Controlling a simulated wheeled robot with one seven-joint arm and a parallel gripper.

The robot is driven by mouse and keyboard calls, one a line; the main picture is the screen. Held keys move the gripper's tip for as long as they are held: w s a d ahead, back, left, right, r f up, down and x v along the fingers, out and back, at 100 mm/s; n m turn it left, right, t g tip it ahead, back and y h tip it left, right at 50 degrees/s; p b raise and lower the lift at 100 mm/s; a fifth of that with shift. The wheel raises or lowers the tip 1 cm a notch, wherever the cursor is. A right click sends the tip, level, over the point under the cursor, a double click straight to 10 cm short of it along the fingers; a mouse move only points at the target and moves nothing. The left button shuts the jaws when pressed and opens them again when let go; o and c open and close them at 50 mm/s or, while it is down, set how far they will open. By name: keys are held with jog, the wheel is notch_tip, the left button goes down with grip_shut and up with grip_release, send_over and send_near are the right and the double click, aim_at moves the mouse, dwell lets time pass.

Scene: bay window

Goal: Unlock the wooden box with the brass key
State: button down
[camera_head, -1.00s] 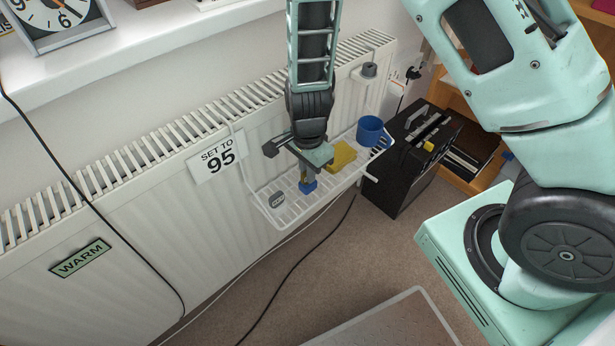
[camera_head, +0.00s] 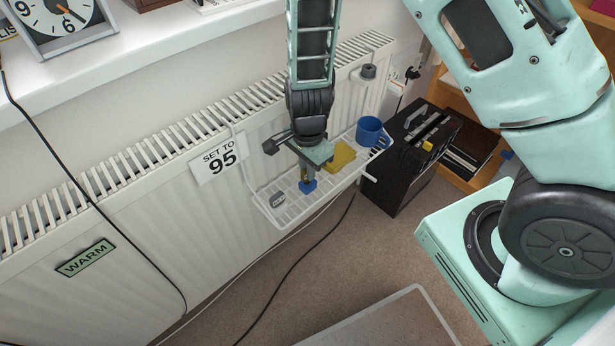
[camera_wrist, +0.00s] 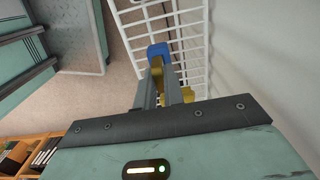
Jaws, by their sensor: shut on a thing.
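My gripper (camera_head: 307,178) points down over the white wire rack on the radiator. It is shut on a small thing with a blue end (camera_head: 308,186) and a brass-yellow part. The blue end also shows beyond the fingertips in the wrist view (camera_wrist: 158,50). The fingers hide much of it, so I cannot tell if it is the brass key. Only the bottom edge of a brown box-like thing (camera_head: 145,4) shows on the sill at the top; I cannot tell if it is the wooden box.
The wire rack (camera_head: 268,213) holds a grey oval thing (camera_head: 278,198), a yellow block (camera_head: 342,155) and a blue mug (camera_head: 370,131). A black case (camera_head: 388,180) stands to its right. A clock (camera_head: 60,22) stands on the sill (camera_head: 180,45). A dark cable crosses the radiator.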

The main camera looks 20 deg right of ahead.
jog(key=shift+r+p, duration=1.45)
jog(key=shift+p, duration=0.1)
